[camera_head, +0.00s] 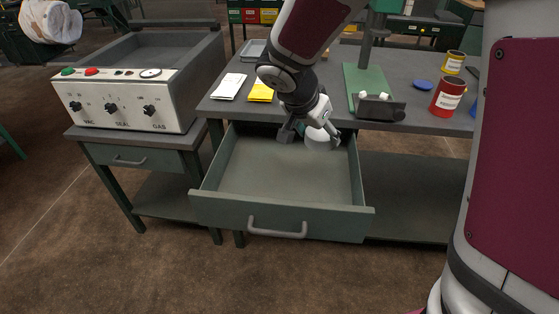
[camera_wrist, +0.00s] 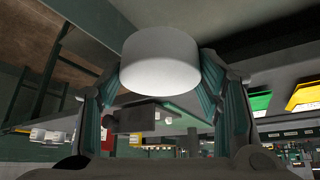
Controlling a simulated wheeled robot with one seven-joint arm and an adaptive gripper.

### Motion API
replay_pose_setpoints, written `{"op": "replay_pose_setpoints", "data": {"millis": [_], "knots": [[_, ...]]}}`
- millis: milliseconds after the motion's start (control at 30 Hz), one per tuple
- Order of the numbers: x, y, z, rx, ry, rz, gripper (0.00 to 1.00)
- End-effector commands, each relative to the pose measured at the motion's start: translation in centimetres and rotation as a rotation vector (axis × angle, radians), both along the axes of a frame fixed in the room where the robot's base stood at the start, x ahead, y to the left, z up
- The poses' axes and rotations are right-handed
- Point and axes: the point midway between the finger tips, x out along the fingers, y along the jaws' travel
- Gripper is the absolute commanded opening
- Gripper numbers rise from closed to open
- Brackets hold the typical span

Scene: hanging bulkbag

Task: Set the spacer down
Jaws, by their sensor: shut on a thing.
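The spacer, a short white cylinder (camera_head: 318,141), is held between the fingers of my gripper (camera_head: 313,135). In the wrist view the spacer (camera_wrist: 160,62) fills the space between the teal-padded fingertips (camera_wrist: 163,85). In the head view, my gripper points down over the back right part of an open, empty-looking green drawer (camera_head: 265,172). I cannot tell how high the spacer is above the drawer floor. My fingers hide part of the spacer and of the drawer's back right corner.
The dark workbench top (camera_head: 325,85) lies behind the drawer, with white cards (camera_head: 229,86), a yellow pad (camera_head: 261,91), a green stand (camera_head: 369,83) and a red can (camera_head: 447,95). A sealing machine (camera_head: 130,97) stands on the left. The drawer's front and middle are clear.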

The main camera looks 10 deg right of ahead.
Motion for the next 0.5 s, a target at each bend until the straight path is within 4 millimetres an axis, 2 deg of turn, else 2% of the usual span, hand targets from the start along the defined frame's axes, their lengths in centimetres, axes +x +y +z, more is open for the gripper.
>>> {"op": "replay_pose_setpoints", "data": {"millis": [33,200,500], "knots": [[0.2,0.2,-1.8,0.000,0.000,-0.057,0.20],[-0.3,0.3,-4.2,0.000,-0.001,-0.242,0.20],[-1.0,0.4,-5.9,0.001,-0.001,-0.397,0.20]]}}
